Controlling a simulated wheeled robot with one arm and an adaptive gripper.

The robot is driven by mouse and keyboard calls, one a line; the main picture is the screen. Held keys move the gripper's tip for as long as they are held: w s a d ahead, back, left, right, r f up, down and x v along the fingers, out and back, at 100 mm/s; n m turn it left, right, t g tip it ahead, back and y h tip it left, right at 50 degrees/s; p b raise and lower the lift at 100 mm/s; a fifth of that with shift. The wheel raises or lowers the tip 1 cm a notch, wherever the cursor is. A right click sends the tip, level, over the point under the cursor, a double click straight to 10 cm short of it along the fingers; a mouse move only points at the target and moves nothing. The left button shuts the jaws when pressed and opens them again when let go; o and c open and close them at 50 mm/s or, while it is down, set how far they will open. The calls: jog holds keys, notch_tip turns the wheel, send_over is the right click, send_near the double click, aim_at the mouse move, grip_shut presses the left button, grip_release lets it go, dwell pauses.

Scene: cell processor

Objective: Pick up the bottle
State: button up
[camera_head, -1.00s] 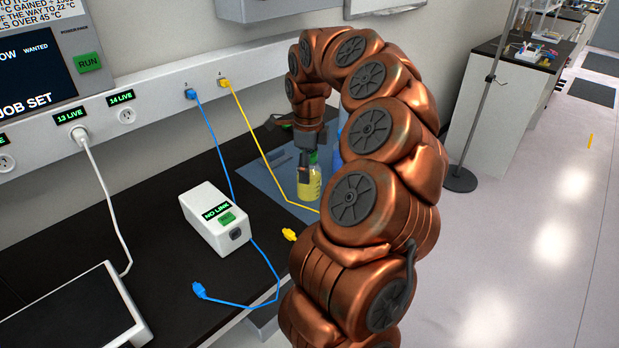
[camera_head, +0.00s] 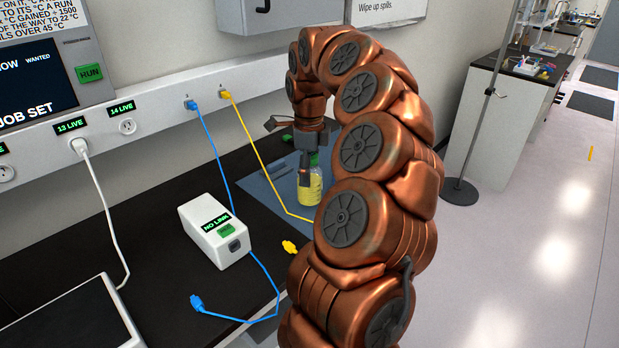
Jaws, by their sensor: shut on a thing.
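The bottle (camera_head: 308,193) is clear with yellow liquid and a green top. It stands upright at the blue mat on the black bench, partly hidden by my gripper and arm. My gripper (camera_head: 305,178) points down over the bottle and is shut on it near its upper part. The far finger and the exact contact are hidden. I cannot tell whether the bottle's base touches the mat.
A white box labelled NO LINK (camera_head: 215,230) stands on the bench, with a blue cable (camera_head: 262,318) and a yellow plug (camera_head: 289,247) near it. A yellow cable (camera_head: 262,150) runs across the blue mat (camera_head: 262,187). A wall rail with sockets (camera_head: 150,118) runs behind.

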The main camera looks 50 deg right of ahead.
jog(key=shift+a+r, duration=0.1)
jog(key=shift+r, duration=0.35)
jog(key=shift+s+a+r+b, duration=0.1)
jog(key=shift+s+a+b, duration=0.25)
jog(key=shift+b, duration=0.05)
jog(key=s+a+r+b, duration=0.1)
jog(key=s+a+b, duration=0.3)
jog(key=s+a, duration=0.6)
jog(key=shift+a+r, duration=0.15)
jog(key=shift+a, duration=0.35)
